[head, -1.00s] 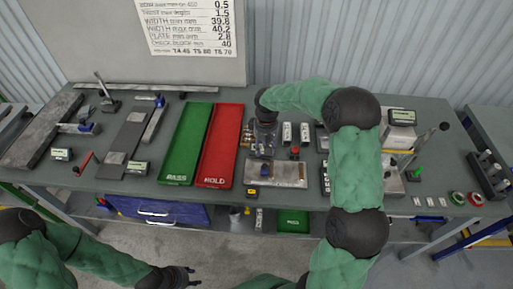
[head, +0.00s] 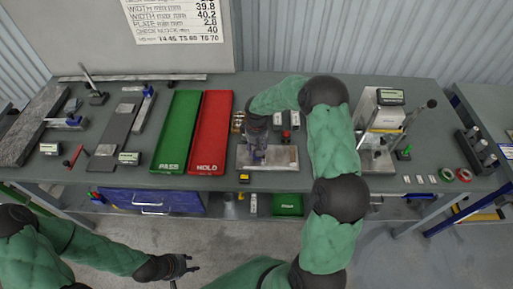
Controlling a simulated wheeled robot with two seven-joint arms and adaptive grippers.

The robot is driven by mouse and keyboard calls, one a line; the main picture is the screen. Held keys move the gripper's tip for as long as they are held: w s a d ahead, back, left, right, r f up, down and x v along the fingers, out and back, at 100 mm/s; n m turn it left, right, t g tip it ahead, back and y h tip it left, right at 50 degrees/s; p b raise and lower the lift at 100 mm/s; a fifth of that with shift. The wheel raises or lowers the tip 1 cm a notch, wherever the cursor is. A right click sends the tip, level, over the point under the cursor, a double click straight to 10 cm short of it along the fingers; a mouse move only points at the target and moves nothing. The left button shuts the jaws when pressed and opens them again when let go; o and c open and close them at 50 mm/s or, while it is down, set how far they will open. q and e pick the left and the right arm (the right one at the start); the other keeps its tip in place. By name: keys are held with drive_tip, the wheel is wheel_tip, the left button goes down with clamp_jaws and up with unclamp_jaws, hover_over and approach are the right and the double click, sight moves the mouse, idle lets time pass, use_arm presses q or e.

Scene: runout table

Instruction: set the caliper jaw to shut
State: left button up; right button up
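I cannot tell for certain which object is the caliper. Two grey bars with blue sliding parts lie on the left of the table, one with its blue part (head: 68,122) near the dark slab and a slimmer one (head: 143,108) beside the green tray. Their jaw gaps are too small to read. My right gripper (head: 257,158) points down over a grey plate (head: 285,157) at the table's middle front; its fingers are blurred against the plate. My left gripper (head: 190,266) is in front of the table, low, with its fingers apart and empty.
A green PASS tray (head: 178,130) and a red HOLD tray (head: 212,130) lie left of my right gripper. A stand with a display (head: 390,97) rises at the right. Small displays (head: 129,158) sit at the left. A yellow block (head: 244,178) lies at the front edge.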

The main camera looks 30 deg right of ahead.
clamp_jaws()
drive_tip(key=s+d, duration=0.1)
drive_tip(key=d, duration=0.2)
drive_tip(key=s+d, duration=0.2)
drive_tip(key=d, duration=0.1)
drive_tip(key=s+d, duration=0.2)
drive_tip(key=shift+s+d+b, duration=0.25)
drive_tip(key=shift+d+b, duration=0.05)
drive_tip(key=shift+d, duration=0.1)
drive_tip(key=shift+c, duration=1.5)
unclamp_jaws()
drive_tip(key=o, duration=0.3)
drive_tip(key=shift+d, duration=0.1)
drive_tip(key=shift+s, duration=0.1)
drive_tip(key=shift+r, duration=0.1)
